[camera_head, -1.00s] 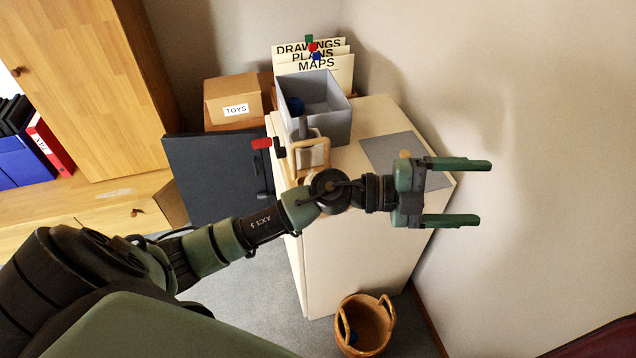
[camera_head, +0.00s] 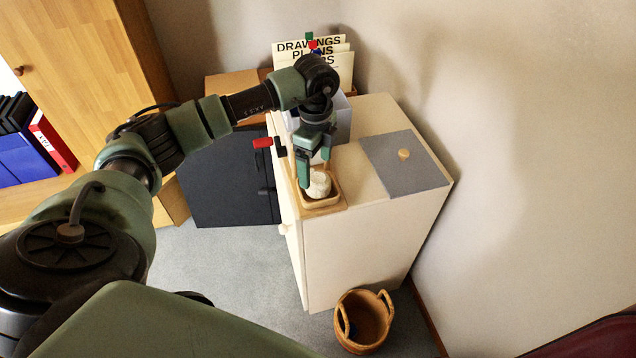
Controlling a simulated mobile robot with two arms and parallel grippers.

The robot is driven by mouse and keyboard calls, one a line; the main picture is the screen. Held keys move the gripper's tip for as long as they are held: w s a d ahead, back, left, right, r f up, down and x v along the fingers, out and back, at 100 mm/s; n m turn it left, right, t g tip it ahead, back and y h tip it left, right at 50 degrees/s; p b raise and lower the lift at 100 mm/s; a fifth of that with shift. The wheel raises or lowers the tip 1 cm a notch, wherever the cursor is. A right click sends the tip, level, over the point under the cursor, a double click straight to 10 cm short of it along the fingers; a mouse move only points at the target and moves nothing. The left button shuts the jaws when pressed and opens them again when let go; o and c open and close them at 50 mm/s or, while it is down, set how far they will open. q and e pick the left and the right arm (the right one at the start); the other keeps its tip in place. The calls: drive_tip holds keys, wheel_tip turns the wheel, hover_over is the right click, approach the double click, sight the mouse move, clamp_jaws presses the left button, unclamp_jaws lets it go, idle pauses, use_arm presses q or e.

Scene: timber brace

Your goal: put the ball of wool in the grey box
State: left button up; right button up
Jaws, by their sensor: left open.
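A cream-white rounded thing (camera_head: 319,184), which looks like the ball of wool, sits in a small wooden tray (camera_head: 327,203) at the front left of the cabinet top. My left gripper (camera_head: 314,176) points down over the tray. It is open, with its fingers close around the ball; I cannot tell whether they touch it. The grey box (camera_head: 343,121) stands behind, largely hidden by my left arm, and its inside cannot be seen. My right gripper is not in view.
A grey flat panel (camera_head: 385,178) with a round knob lies at the right of the cream cabinet (camera_head: 350,255). Labelled folders (camera_head: 343,62) stand behind the box. A red-ended handle (camera_head: 262,143) is left of the tray. A wicker basket (camera_head: 365,322) is on the floor.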

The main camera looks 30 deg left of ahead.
sight(318, 177)
use_arm(q)
drive_tip(key=f, duration=0.1)
drive_tip(key=f+p, duration=0.1)
drive_tip(key=f, duration=0.2)
drive_tip(key=shift+w+d+f+p, duration=0.1)
drive_tip(key=shift+w+f+p, duration=0.2)
drive_tip(key=shift+w+p, duration=0.05)
drive_tip(key=shift+f, duration=0.3)
drive_tip(key=c, duration=1.6)
drive_tip(key=shift+r, duration=0.1)
